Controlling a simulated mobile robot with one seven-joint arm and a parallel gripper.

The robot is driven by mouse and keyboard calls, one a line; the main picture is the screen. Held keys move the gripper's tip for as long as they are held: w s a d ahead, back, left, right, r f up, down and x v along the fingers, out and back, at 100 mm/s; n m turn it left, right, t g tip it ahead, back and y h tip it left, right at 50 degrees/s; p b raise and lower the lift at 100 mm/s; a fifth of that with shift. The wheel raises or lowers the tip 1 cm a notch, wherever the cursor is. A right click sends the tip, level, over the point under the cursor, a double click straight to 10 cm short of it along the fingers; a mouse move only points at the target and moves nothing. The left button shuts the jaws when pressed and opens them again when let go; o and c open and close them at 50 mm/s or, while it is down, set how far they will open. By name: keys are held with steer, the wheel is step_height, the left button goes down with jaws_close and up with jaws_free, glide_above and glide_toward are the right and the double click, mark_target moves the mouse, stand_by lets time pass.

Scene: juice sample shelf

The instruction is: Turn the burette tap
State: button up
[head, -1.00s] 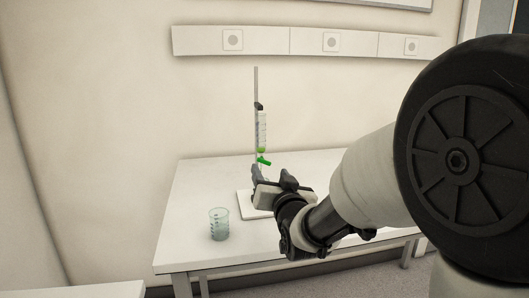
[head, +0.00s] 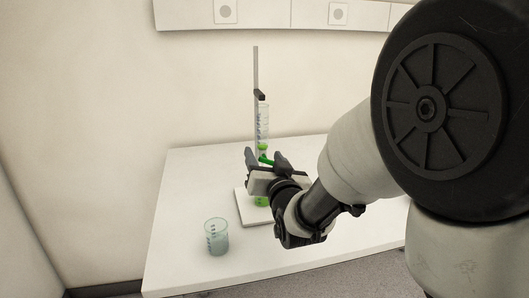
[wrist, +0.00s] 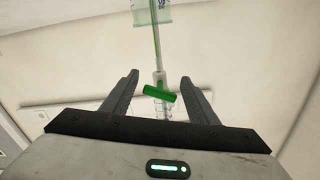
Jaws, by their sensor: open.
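The burette (head: 263,122) is a clear graduated tube held upright on a stand rod (head: 256,70), with green at its lower end. Its green tap (head: 265,161) shows just at my gripper's fingers. My gripper (head: 265,156) is open and level with the tap. In the wrist view the tap handle (wrist: 160,93) lies slightly tilted across the gap between the two fingers of my gripper (wrist: 159,76), with space on both sides. The burette tube (wrist: 154,45) runs up from it. I see no finger touching the tap.
A beaker (head: 217,237) with bluish marks stands at the table's front left. The white stand base (head: 244,208) rests on the white table (head: 185,205), with something green (head: 262,201) over it, partly hidden by my gripper. The table's left side is clear.

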steer(key=c, duration=1)
steer(key=shift+f+n+b, duration=0.25)
steer(key=shift+n+b, duration=0.45)
steer(key=shift+b, duration=0.55)
steer(key=shift+c, duration=0.2)
steer(key=shift+n+b, duration=0.6)
steer(key=shift+b, duration=0.05)
steer(key=shift+n+b, duration=0.5)
steer(key=shift+r+n, duration=0.35)
steer(key=shift+n, duration=0.55)
steer(key=o, duration=1)
steer(key=shift+o, duration=0.2)
